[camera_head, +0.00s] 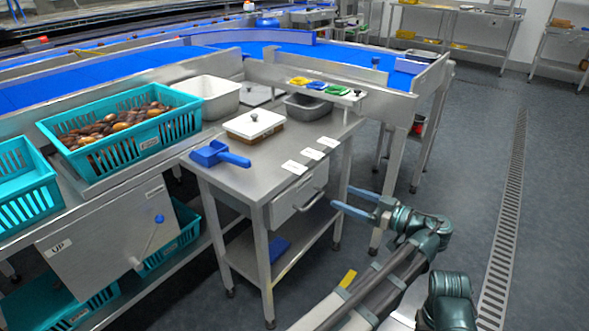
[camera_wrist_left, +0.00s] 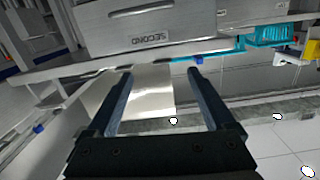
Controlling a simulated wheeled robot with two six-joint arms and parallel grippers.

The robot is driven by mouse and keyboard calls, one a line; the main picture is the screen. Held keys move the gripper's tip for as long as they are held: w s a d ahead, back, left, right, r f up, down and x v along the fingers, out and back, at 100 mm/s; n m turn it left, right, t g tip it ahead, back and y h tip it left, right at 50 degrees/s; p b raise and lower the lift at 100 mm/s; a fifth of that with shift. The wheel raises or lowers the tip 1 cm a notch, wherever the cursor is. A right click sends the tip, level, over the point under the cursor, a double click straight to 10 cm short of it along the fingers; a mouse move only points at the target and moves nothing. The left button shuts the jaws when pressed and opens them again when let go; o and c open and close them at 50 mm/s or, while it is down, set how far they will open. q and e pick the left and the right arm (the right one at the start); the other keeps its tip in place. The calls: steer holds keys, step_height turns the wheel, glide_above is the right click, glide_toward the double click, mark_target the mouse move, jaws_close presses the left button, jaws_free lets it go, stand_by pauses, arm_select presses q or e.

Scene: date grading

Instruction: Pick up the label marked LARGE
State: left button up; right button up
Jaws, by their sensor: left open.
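Three small white labels lie on the steel table's top near its right front edge: a near one (camera_head: 294,167), a middle one (camera_head: 312,154) and a far one (camera_head: 327,142). Their print is too small to read, so I cannot tell which says LARGE. My left gripper (camera_head: 342,198) is open and empty, apart from the table, to the right of its drawer side. In the left wrist view its two dark fingers (camera_wrist_left: 160,74) are spread with nothing between them. My right gripper is not in view.
The steel table (camera_head: 255,185) also holds a blue scoop (camera_head: 219,154) and a white-lidded box (camera_head: 254,123). A teal crate of dates (camera_head: 125,150) stands left. The wrist view shows a steel front marked SECOND (camera_wrist_left: 145,25). Open floor (camera_head: 450,170) lies right.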

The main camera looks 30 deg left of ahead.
arm_select(q)
steer(key=r+n, duration=0.1)
glide_toward(295, 168)
steer(key=shift+w+a+f+y, duration=0.15)
steer(key=shift+w+f+y, duration=0.15)
steer(key=shift+f, duration=0.45)
steer(key=a, duration=0.3)
steer(key=a+p, duration=0.1)
steer(key=a, duration=0.1)
steer(key=shift+a+r, duration=0.15)
steer(key=shift+r, duration=0.25)
jaws_close()
steer(key=shift+r, duration=0.15)
